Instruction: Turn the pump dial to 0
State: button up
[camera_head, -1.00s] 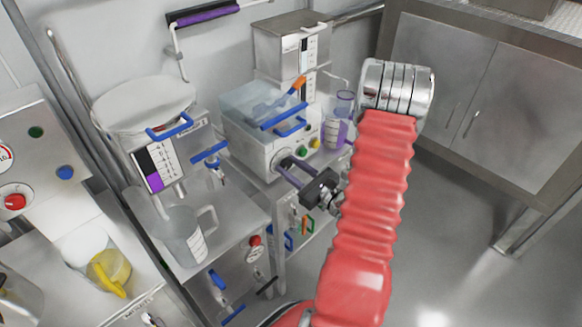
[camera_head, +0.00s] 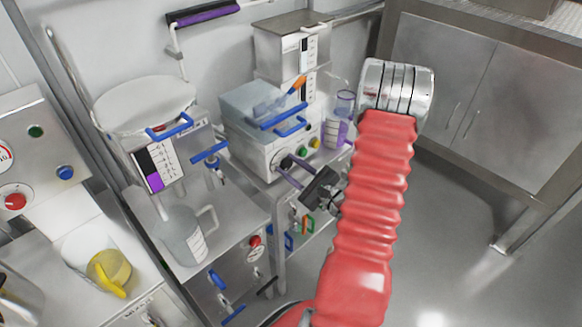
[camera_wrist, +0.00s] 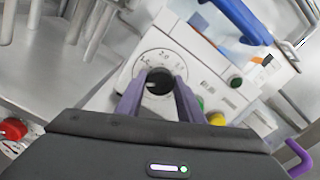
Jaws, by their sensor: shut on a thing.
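The pump dial (camera_wrist: 158,83) is a dark round knob on a white numbered scale plate, seen in the wrist view. It sits on the front of a pale box-shaped unit (camera_head: 262,152). The purple fingers of my gripper (camera_wrist: 158,90) lie on either side of the knob and are shut on it. Numbers around 2.0 show at the scale's top. I cannot tell which number the knob points at.
Green (camera_head: 302,150) and yellow (camera_head: 314,143) buttons sit right of the dial. A clear-lidded box with blue handles (camera_head: 290,127) is above. A jug (camera_head: 182,236) stands on the lower left bench. The floor at right is clear.

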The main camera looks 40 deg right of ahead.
jog(key=o, duration=1.1)
jog(key=shift+c, duration=0.2)
jog(key=shift+s, duration=0.1)
jog(key=s, duration=1.3)
jog(key=shift+s+d, duration=0.15)
jog(key=shift+s, duration=0.15)
jog(key=shift+f, duration=0.15)
